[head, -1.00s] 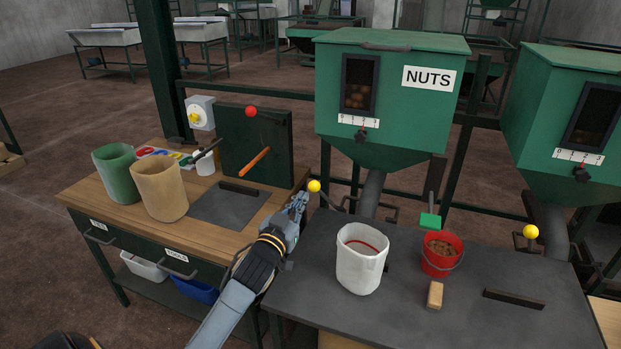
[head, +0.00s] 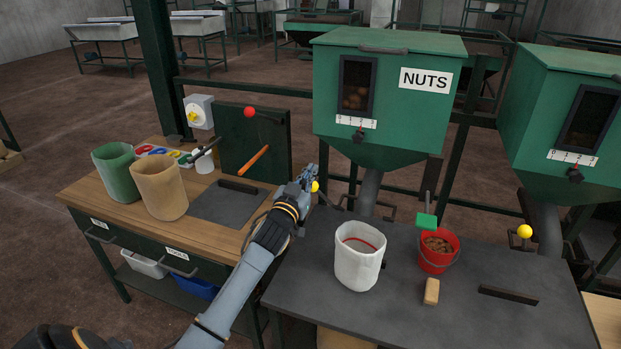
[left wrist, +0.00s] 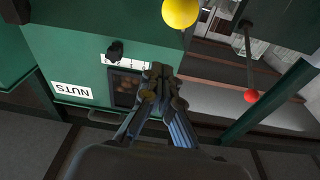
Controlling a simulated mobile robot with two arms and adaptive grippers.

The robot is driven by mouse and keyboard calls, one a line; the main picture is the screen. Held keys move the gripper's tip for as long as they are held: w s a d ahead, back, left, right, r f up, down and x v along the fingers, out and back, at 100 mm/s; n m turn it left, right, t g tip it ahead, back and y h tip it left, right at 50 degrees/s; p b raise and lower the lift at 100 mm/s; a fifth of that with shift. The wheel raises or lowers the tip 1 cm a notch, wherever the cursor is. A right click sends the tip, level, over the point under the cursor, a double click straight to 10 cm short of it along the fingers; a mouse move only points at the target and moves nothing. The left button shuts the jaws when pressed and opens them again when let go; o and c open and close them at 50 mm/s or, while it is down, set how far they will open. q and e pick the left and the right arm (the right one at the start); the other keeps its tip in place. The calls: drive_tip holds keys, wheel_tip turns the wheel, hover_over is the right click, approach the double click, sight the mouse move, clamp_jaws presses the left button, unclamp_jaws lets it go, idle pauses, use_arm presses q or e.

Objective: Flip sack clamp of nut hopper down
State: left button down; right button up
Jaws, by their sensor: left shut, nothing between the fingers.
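The nut hopper (head: 390,95) is a green box with a NUTS label and a spout at its bottom. Its sack clamp lever (head: 330,202) slants up to the left from beside the spout and ends in a yellow ball (head: 315,187). The ball also shows at the top of the left wrist view (left wrist: 181,12). My left gripper (head: 308,172) is shut and empty, its tips just above and beside the ball, partly covering it. In the left wrist view the closed fingers (left wrist: 160,72) are apart from the ball. My right gripper is not in view.
A white sack (head: 360,268) stands open on the dark table below the spout. A red bucket (head: 437,262) with a green scoop and a wooden block (head: 431,291) stand to its right. Another lever with a red ball (head: 249,112) is at the left, by a green panel.

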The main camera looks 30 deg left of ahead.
use_arm(q)
drive_tip(key=shift+x, duration=1.05)
wheel_tip(320, 180, down, 2)
drive_tip(key=shift+s+f+p, duration=0.15)
drive_tip(key=shift+f+p, duration=0.05)
drive_tip(key=shift+p, duration=0.25)
drive_tip(key=shift+s+a+f, duration=0.15)
drive_tip(key=shift+s+f, duration=0.1)
drive_tip(key=shift+f, duration=0.55)
